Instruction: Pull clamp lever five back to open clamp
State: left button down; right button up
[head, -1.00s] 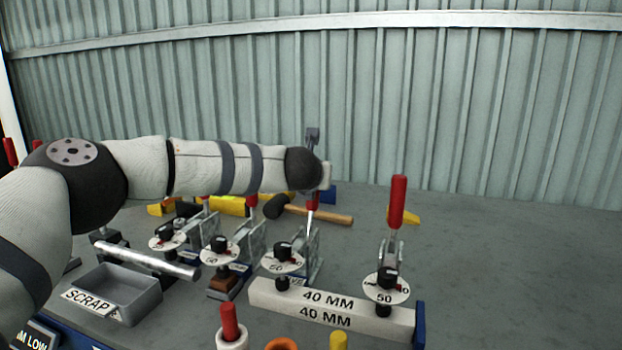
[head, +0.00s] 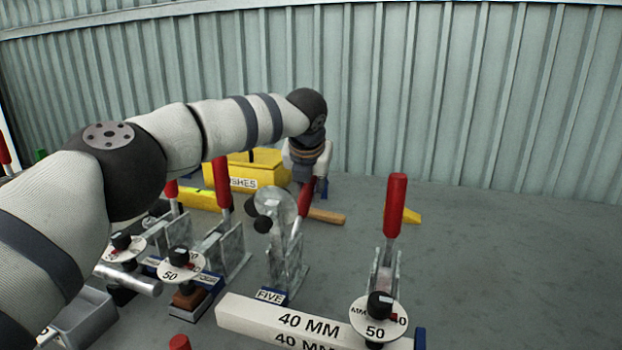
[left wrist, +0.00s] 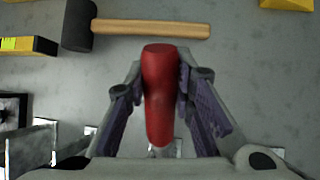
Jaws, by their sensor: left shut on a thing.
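Clamp five (head: 287,262) stands behind the white 40 MM block (head: 305,322), with a blue FIVE label (head: 270,295) at its foot. Its red lever handle (head: 305,200) leans back, away from me. Its pressing arm with the round disc (head: 284,200) is swung up, clear of the block. My left gripper (head: 308,183) reaches down from above and is shut on the handle. In the left wrist view the red handle (left wrist: 160,100) lies between the two fingers (left wrist: 162,80). The head view hides most of the fingers. My right gripper is not in view.
Another clamp (head: 384,285) with an upright red handle presses on the block's right end. More clamps (head: 185,265) stand to the left. Behind are a yellow box (head: 240,174) and a hammer (left wrist: 150,28). The table at the far right is clear.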

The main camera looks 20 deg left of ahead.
pick_arm(q)
jog(key=shift+f, duration=0.2)
jog(key=c, duration=1.3)
grip_release()
jog(key=shift+c, duration=0.2)
jog(key=shift+r, duration=0.15)
jog(key=v, duration=1.1)
jog(key=shift+s+r, duration=0.2)
jog(key=shift+r, duration=0.15)
